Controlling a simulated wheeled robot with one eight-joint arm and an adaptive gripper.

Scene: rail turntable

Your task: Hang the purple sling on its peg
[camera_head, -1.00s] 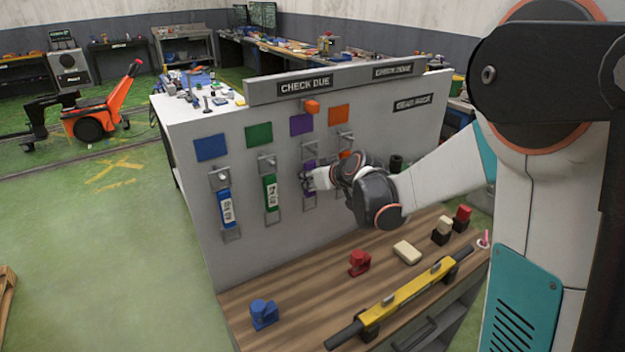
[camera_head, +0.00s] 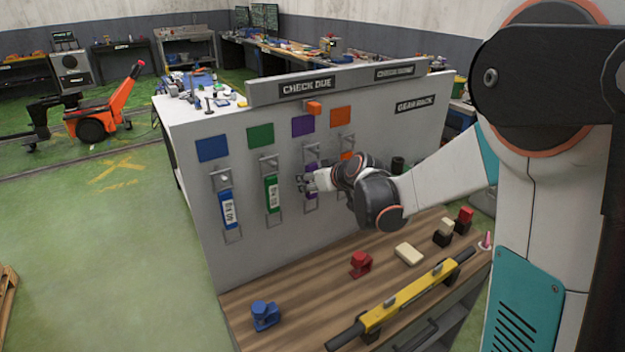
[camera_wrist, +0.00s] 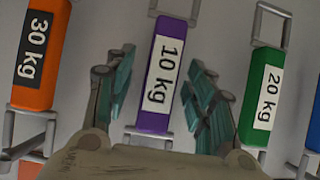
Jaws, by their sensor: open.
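The purple sling (camera_wrist: 158,75), with a white 10 kg label, is against the board between my gripper's two spread fingers in the wrist view. My gripper (camera_wrist: 160,68) is open, with a gap on each side of the sling. A metal loop shows at each end of it. In the head view my gripper (camera_head: 303,183) is at the board below the purple square (camera_head: 303,126) and hides much of the sling (camera_head: 311,168). A grey peg bracket (camera_head: 309,151) is above it. I cannot tell how the upper loop sits on the peg.
The green sling (camera_head: 271,194) and blue sling (camera_head: 227,209) hang to the left on the board; the orange sling (camera_wrist: 42,50) is on the other side. The bench below holds a blue block (camera_head: 265,314), a red block (camera_head: 360,264) and a yellow bar (camera_head: 408,296).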

